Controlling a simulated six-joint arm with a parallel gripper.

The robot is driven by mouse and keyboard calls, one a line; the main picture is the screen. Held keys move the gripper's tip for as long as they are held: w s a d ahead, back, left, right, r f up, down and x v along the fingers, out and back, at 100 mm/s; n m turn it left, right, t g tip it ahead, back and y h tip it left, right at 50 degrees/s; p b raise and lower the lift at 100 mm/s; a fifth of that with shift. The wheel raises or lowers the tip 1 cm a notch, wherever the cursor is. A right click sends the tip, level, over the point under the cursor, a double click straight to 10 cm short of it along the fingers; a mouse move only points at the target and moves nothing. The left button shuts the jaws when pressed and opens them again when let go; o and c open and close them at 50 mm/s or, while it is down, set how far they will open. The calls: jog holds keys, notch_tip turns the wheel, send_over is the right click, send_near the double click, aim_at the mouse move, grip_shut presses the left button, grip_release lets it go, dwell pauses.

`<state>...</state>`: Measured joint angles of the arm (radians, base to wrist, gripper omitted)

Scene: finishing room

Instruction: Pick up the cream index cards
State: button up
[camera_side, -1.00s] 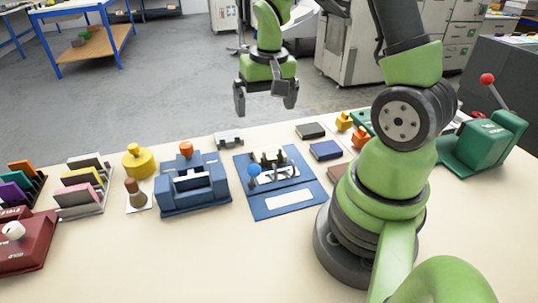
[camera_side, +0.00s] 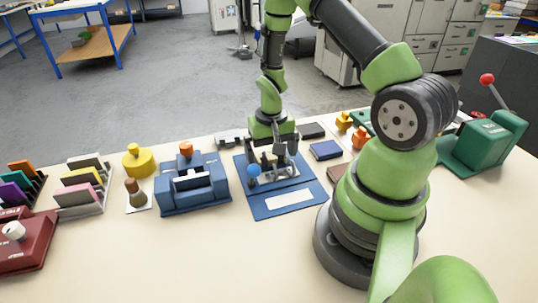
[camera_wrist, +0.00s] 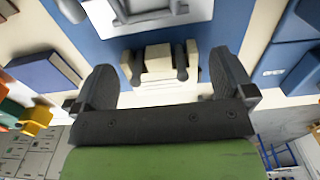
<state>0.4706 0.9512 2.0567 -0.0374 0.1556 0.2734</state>
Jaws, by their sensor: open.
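My gripper (camera_wrist: 162,62) is open, with one finger on each side of the stack and a visible gap at both sides. In the side view, my gripper (camera_side: 271,152) is low over the back of the blue board (camera_side: 255,211), pointing down. It hides most of the stack there.
A blue machine with an orange knob (camera_side: 193,183) stands left of the board. Dark blue (camera_side: 325,150) and dark grey (camera_side: 311,130) blocks lie to the right. A rack of coloured cards (camera_side: 82,187) is farther left. The front of the table is clear.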

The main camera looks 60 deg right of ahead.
jog(key=shift+f, duration=0.5)
jog(key=c, duration=0.9)
